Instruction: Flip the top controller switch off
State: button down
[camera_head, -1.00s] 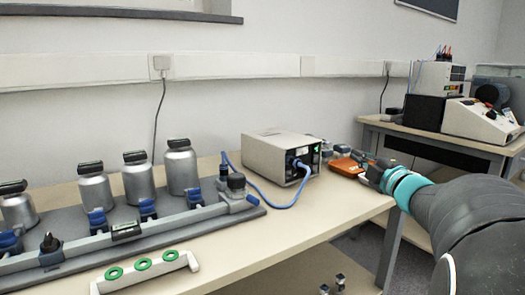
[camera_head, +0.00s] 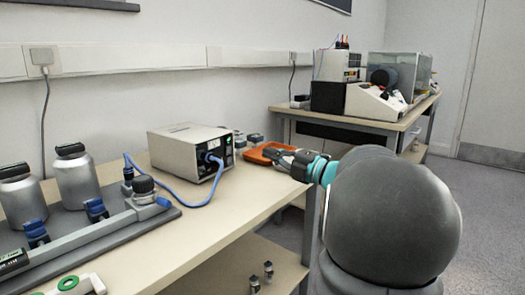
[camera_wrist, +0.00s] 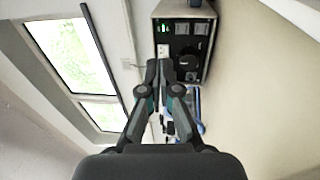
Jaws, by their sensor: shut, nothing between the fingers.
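The controller (camera_head: 190,152) is a beige box with a dark front panel, standing on the near bench. A blue cable (camera_head: 185,200) runs from its front. In the wrist view its dark panel (camera_wrist: 183,42) shows upper right of centre, with small green lights (camera_wrist: 164,28) and a pale part (camera_wrist: 163,51) just beyond my fingertips. Which part is the top switch, and its position, I cannot tell. My gripper (camera_head: 270,154) is shut and empty, to the right of the controller in the head view. In the wrist view the fingertips (camera_wrist: 159,66) point at the panel; contact is unclear.
An orange tray (camera_head: 258,153) lies behind my gripper, with small metal pieces beside it. Metal bottles (camera_head: 76,180) and a grey rail fixture (camera_head: 105,222) stand at left. A second bench (camera_head: 395,122) with instruments stands at the back right. Open floor lies at right.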

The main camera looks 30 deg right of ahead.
aim_at(229, 138)
jog(key=x, duration=1.2)
jog(key=shift+w+a+p, duration=0.1)
jog(key=shift+a+p, duration=0.05)
jog(key=shift+p, duration=0.15)
